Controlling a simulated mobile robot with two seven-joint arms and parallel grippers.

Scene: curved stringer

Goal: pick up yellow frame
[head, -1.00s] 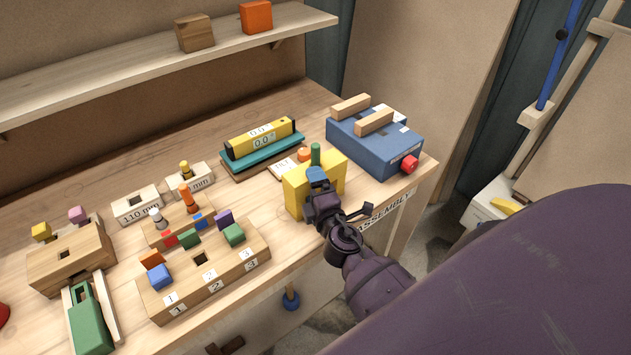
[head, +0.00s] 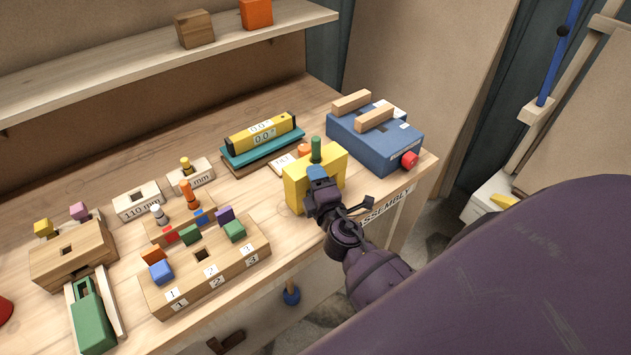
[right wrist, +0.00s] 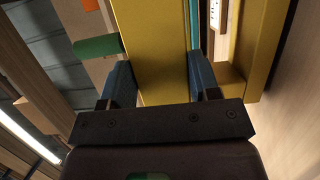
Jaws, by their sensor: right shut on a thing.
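The yellow frame (head: 329,170) is a thick block-like piece near the front right edge of the workbench. My right gripper (head: 317,174) comes from the front and is shut on the yellow frame. In the right wrist view, the blue fingers of the gripper (right wrist: 161,82) lie on both sides of one yellow bar of the frame (right wrist: 152,45). I cannot tell whether the frame touches the bench. My left gripper is not in view.
A green peg (head: 316,149) and an orange piece (head: 304,150) show behind the frame. A blue box (head: 372,145) with a red knob stands close on the right. A yellow level (head: 262,136) lies behind on the left. The wooden block with numbered holes (head: 207,283) is to the left.

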